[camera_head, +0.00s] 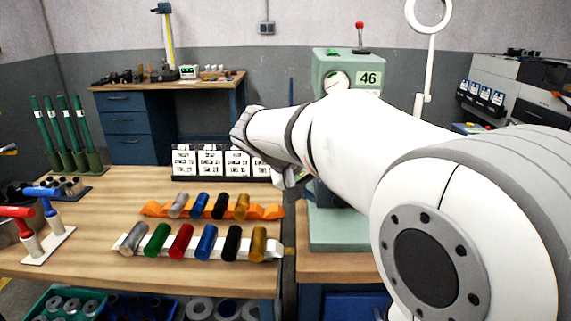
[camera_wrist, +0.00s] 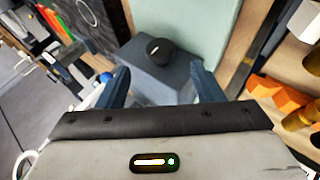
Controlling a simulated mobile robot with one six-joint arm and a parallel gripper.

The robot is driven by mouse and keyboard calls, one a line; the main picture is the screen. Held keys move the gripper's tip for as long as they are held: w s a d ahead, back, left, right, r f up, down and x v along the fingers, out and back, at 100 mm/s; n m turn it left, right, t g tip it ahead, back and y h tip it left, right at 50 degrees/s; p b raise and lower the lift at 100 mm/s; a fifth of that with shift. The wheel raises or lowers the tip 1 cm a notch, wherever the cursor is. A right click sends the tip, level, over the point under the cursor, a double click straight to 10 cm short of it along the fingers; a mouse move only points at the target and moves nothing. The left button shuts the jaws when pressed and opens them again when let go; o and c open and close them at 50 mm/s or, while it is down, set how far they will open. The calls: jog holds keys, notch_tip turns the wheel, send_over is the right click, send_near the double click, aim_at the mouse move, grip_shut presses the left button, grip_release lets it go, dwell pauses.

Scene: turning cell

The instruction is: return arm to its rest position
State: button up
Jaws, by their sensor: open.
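My arm (camera_head: 350,130) reaches from the right side of the head view toward the middle, over the right part of the bench. Its far end hides part of the white-labelled bins and of the green machine. My gripper's jaws show in the wrist view (camera_wrist: 160,88) as two dark blue fingers set wide apart, with nothing held between them. A dark block with a round black knob (camera_wrist: 159,51) lies beyond the fingers. I cannot tell its distance from them.
An orange rack (camera_head: 155,208) and a white rack (camera_head: 190,246) hold coloured cylinders on the wooden bench (camera_head: 105,195). The green machine (camera_head: 330,240) marked 46 stands beside the arm. Red and blue handled tools (camera_head: 45,245) stand at left. The bench's left middle has bare room.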

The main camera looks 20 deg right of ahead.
jog(key=s+a+f+y+p, duration=0.1)
jog(key=s+a+y+p, duration=0.2)
jog(key=s, duration=0.6)
jog(key=s+a+f+n+y+p, duration=0.1)
jog(key=s+a+f+y+p, duration=0.1)
jog(key=s+a+y+p, duration=0.2)
jog(key=s+y+p, duration=0.1)
jog(key=s+p, duration=0.2)
jog(key=s, duration=0.2)
jog(key=shift+a+f+n+y, duration=0.15)
jog(key=shift+f+n+y, duration=0.1)
jog(key=shift+n+y, duration=0.05)
